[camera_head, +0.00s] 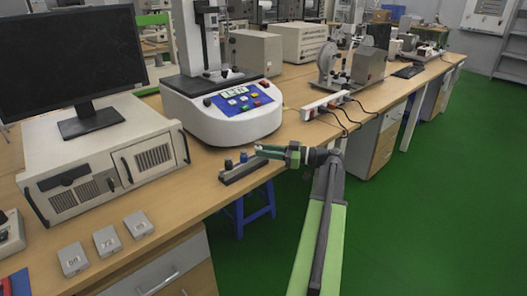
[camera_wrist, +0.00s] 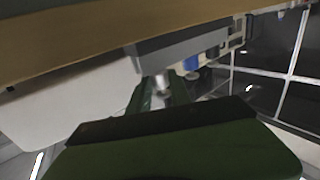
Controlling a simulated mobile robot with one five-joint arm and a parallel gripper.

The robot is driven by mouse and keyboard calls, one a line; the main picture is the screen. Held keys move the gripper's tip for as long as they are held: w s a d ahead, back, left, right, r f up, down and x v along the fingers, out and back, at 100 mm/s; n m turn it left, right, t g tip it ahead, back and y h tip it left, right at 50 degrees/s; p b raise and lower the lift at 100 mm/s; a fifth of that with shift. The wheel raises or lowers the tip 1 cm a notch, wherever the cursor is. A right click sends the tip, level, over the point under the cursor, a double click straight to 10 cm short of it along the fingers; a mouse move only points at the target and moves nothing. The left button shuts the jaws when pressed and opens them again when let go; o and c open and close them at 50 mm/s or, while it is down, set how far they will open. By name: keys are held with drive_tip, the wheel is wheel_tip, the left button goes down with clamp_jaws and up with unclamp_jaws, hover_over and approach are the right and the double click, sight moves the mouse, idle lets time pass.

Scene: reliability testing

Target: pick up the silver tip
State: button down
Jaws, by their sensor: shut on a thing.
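My gripper (camera_head: 260,151) reaches in from the right over the front edge of the bench, at the right end of a small dark grey rack (camera_head: 243,170). In the wrist view its green fingers (camera_wrist: 161,92) are shut on the silver tip (camera_wrist: 162,84), a small shiny metal piece. The silver tip is close against the rack (camera_wrist: 190,46) in that view; I cannot tell whether it is still seated in it. In the head view the fingers mostly hide the tip. A blue piece (camera_head: 244,156) and a dark piece (camera_head: 228,164) stand upright in the rack.
A white test machine (camera_head: 220,118) with a blue panel stands behind the rack. A computer case (camera_head: 100,160) is to the left, with several small grey blocks (camera_head: 106,240) in front. A power strip (camera_head: 325,106) lies behind right. A blue stool (camera_head: 250,208) stands below.

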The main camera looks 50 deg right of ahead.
wheel_tip(320, 180, up, 4)
drive_tip(key=p, duration=0.4)
drive_tip(key=shift+r, duration=0.25)
drive_tip(key=s+d+r+p, duration=0.4)
drive_tip(key=s+r+p, duration=0.2)
drive_tip(key=s, duration=0.5)
